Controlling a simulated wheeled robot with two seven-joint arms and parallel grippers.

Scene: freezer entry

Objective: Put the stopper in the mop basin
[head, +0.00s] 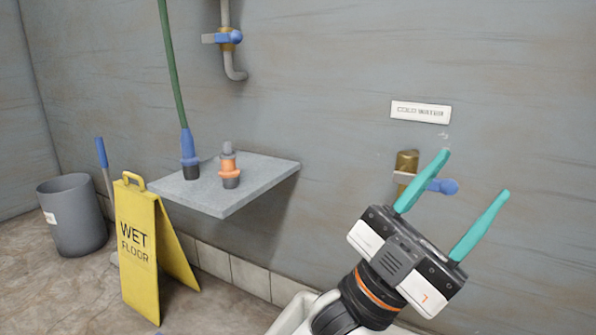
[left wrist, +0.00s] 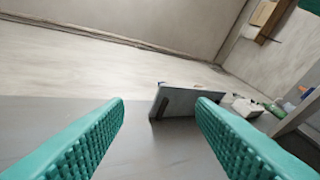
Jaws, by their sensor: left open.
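My left gripper (head: 477,173) is raised in front of the wall at the right of the head view, its two teal fingers spread apart and empty. It is near the cold water tap (head: 408,172) with a blue lever. In the left wrist view the fingers (left wrist: 160,108) also stand apart with nothing held. A pale rim, perhaps the mop basin (head: 290,315), shows at the bottom of the head view, mostly hidden by my arm. A stepped grey and orange piece (head: 229,167), possibly the stopper, stands upright on the wall shelf, well left of the gripper.
The grey shelf (head: 262,180) also bears the blue end of a green hose (head: 188,150). A yellow wet floor sign (head: 140,245) stands below it. A grey bin (head: 72,215) is at the left. A valve pipe (head: 228,40) is on the wall above.

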